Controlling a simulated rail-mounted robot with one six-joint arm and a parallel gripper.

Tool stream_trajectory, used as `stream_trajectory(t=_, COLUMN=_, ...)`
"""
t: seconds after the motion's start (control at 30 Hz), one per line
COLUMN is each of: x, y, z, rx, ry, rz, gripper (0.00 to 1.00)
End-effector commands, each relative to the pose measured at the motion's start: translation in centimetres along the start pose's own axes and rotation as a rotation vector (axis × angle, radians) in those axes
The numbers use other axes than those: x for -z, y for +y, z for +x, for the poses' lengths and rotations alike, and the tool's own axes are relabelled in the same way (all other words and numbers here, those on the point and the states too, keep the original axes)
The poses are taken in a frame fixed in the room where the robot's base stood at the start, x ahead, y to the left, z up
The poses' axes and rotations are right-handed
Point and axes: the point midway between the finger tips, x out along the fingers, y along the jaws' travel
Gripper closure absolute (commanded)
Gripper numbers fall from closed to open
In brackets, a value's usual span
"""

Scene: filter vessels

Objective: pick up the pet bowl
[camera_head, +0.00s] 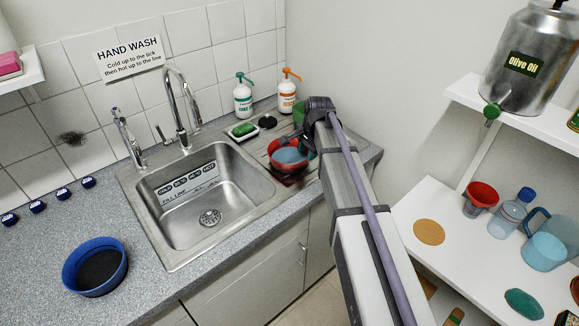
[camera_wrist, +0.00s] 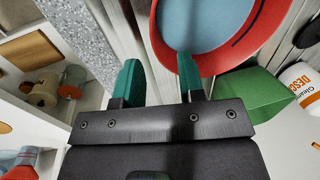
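A red bowl with a light blue inside (camera_head: 289,157), which seems to be the pet bowl, sits on the drainboard right of the sink. It fills the top middle of the wrist view (camera_wrist: 205,20), partly cut off. My gripper (camera_head: 300,135) is over its far side. In the wrist view its two teal fingers (camera_wrist: 157,78) are apart. The bowl's rim lies between them: the right finger overlaps the bowl's inside, and the left finger is outside with a gap to the rim. Whether the right finger touches the bowl cannot be told.
A blue bowl with a dark inside (camera_head: 95,267) stands on the counter at left. A steel sink (camera_head: 210,195) with taps lies between. Two pump bottles (camera_head: 243,96) and a green sponge (camera_head: 243,129) stand behind. A green object (camera_wrist: 255,95) is beside the bowl. Shelves at right hold several vessels.

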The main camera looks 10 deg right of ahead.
Motion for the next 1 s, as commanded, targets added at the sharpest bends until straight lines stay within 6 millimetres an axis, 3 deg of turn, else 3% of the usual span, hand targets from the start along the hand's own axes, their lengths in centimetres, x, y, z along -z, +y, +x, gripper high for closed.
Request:
stream_trajectory(t=0.17, x=-0.1, y=0.0, z=0.9, rx=0.000, ry=0.000, rz=-0.001, gripper=0.64)
stream_trajectory(t=0.43, x=-0.3, y=0.1, z=5.8, rx=0.000, ry=0.000, rz=-0.002, gripper=0.64)
stream_trajectory(t=0.67, x=-0.3, y=0.0, z=5.5, rx=0.000, ry=0.000, rz=-0.002, gripper=0.64)
stream_trajectory(t=1.0, x=-0.3, y=0.0, z=5.5, rx=0.000, ry=0.000, rz=-0.001, gripper=0.95)
